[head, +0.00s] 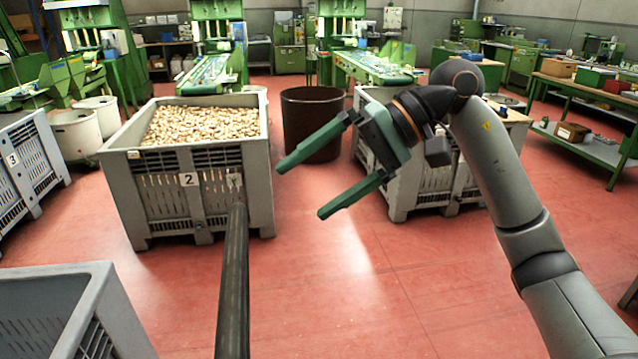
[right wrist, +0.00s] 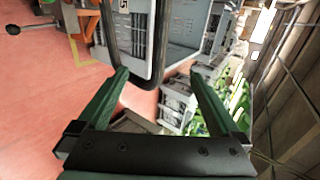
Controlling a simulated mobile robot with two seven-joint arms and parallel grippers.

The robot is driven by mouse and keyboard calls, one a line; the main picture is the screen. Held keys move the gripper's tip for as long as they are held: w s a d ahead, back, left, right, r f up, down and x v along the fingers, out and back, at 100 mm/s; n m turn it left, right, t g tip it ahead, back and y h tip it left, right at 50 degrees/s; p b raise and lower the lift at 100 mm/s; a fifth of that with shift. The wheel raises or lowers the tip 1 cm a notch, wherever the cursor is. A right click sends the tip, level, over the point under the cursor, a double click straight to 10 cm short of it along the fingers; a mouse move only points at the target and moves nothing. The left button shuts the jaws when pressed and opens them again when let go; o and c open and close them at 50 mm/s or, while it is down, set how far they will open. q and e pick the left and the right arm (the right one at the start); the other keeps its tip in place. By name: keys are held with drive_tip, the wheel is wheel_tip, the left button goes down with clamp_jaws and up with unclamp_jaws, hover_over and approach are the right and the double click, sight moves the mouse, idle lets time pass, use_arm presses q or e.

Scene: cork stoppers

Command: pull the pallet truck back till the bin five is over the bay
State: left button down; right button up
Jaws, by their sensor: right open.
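Bin five is a grey slatted bin (right wrist: 182,55) with a 5 label, at the top of the right wrist view. A black looped bar (right wrist: 160,45), which looks like the pallet truck's handle, crosses in front of it. My right gripper (head: 300,191) is open and empty above the red floor in the head view. In the right wrist view its green fingertips (right wrist: 159,73) lie either side of the loop's lower end; I cannot tell the depth between them. My left gripper is out of view.
Bin two (head: 165,205), full of corks, stands ahead. A dark slanting bar (head: 233,290) rises before it. Bin three (head: 25,170) is at the left edge, a brown drum (head: 312,125) behind. The red floor at centre is clear.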

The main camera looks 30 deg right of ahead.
sight(245, 235)
drive_tip(key=x, duration=0.8)
drive_tip(key=shift+f, duration=0.1)
drive_tip(key=b+x, duration=0.3)
drive_tip(key=x, duration=0.1)
drive_tip(key=shift+a+f, duration=0.15)
drive_tip(key=shift+f, duration=0.05)
drive_tip(key=shift+w+a+f+b, duration=0.25)
drive_tip(key=shift+a+f+b, duration=0.1)
drive_tip(key=shift+a, duration=0.2)
drive_tip(key=shift+c, duration=0.2)
clamp_jaws()
idle(0.5)
